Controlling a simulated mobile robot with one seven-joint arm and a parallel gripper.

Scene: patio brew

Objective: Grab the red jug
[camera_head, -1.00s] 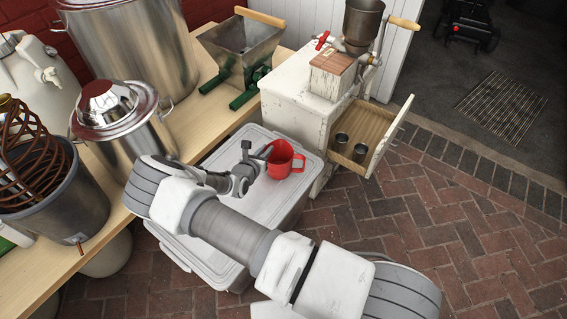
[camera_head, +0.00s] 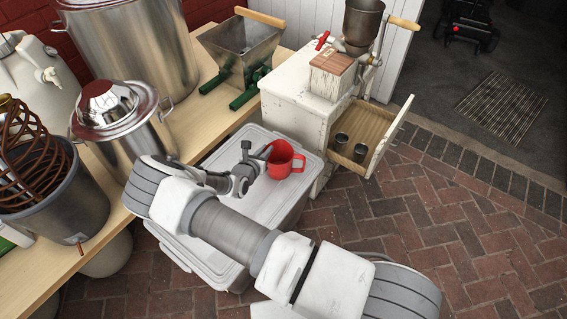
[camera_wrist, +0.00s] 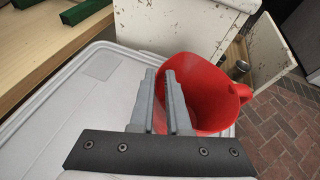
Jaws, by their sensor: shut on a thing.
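The red jug (camera_head: 280,160) is upright on the grey lid of the storage box (camera_head: 269,198), open at the top, with its handle on the right. My gripper (camera_head: 264,153) is at the jug's left side. In the wrist view, my gripper (camera_wrist: 167,103) has its two fingers around the near wall of the red jug (camera_wrist: 204,92), one finger inside the rim and one outside. The fingers are shut on that wall with it between them. The wall between the fingertips is partly hidden by them.
A white cabinet (camera_head: 292,111) with a grain mill (camera_head: 361,27) stands behind the jug. Its open drawer (camera_head: 372,133) holds two small cups. A wooden bench (camera_head: 196,113) with steel pots (camera_head: 120,122) is on the left. Brick floor is free on the right.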

